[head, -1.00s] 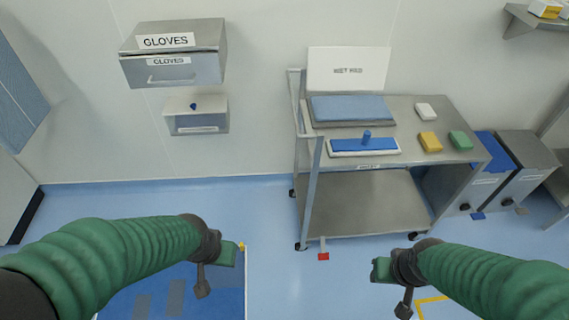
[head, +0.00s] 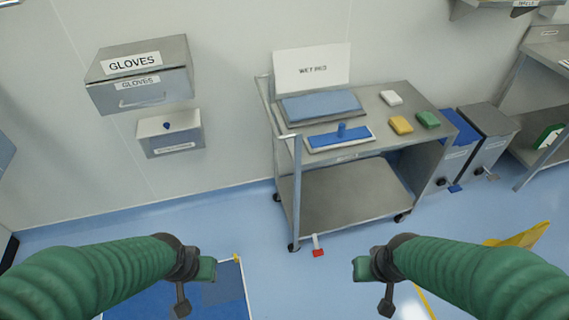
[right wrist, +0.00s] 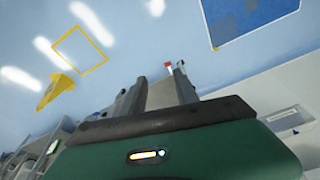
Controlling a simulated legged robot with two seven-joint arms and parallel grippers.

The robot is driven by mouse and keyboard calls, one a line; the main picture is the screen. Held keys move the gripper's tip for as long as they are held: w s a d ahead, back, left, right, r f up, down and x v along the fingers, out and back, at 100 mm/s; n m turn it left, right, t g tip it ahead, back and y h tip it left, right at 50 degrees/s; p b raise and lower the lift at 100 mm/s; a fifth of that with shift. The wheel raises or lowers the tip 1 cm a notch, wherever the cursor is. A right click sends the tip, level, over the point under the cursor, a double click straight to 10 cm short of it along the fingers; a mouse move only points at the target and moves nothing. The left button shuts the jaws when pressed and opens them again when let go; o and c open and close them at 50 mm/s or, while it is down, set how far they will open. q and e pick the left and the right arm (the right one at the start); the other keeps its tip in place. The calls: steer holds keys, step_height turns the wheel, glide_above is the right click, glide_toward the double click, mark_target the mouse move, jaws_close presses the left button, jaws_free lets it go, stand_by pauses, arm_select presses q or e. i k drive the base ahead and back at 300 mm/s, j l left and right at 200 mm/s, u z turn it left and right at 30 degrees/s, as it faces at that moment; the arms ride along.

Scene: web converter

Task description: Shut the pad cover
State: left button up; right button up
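The pad cover is a white panel (head: 312,67) with black lettering that seems to read "WET PAD". It stands upright, raised at the back edge of the pad tray on the cart. A blue-grey pad (head: 320,106) lies uncovered in front of it. My left gripper (head: 182,303) hangs over the floor at lower left, well short of the cart; its opening cannot be made out. My right gripper (head: 386,302) is over the floor at lower right, also away from the cart. In the right wrist view (right wrist: 158,84) its two fingers are apart with nothing between them.

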mark_target(299, 69)
steer(key=i+j, duration=0.35)
steer(key=j, duration=0.15)
steer(key=i+j+z, duration=0.1)
steer(key=i+j, duration=0.3)
steer(key=j, duration=0.15)
